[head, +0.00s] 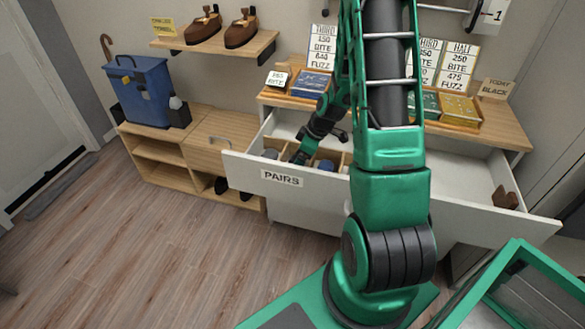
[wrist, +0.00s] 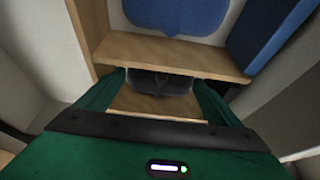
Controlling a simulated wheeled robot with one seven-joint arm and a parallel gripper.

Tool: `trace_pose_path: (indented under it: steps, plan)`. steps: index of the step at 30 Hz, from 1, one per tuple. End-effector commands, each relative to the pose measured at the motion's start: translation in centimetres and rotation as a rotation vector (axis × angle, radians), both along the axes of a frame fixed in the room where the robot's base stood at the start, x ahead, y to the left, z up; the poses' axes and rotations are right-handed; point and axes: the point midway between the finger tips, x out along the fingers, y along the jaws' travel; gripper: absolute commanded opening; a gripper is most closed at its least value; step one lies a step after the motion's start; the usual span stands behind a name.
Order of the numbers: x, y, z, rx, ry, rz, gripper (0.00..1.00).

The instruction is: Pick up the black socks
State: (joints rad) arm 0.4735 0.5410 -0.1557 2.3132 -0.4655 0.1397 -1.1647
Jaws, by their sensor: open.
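A dark bundle that looks like the black socks (wrist: 160,82) lies in a wooden compartment in the wrist view. My gripper (wrist: 160,92) is open, with one green finger on each side of the bundle. I cannot tell whether the fingers touch it. In the head view my gripper (head: 301,157) reaches down into the open white drawer (head: 235,165) labelled PAIRS, among its wooden dividers. The black socks are not clearly visible in the head view, where my gripper and the drawer front block the compartment.
A blue bundle (wrist: 175,14) lies beyond a wooden divider (wrist: 170,52), with another blue item (wrist: 270,32) to its right. The drawer's right part is mostly bare, with a brown object (head: 505,198) at its end. Boxes and signs stand on the top (head: 500,125) behind the drawer.

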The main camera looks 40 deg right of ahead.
Motion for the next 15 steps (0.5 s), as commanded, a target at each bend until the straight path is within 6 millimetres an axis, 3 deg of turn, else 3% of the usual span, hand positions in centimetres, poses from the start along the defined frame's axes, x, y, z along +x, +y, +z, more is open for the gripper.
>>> trace_pose_path:
  steps: [9,13,15]
  plan:
    - [0.17,0.10,-0.36,-0.001,-0.001,0.000,0.88]
    - [0.17,0.10,-0.36,-0.001,-0.001,0.000,0.56]
    - [0.17,0.10,-0.35,-0.001,-0.001,0.000,0.55]
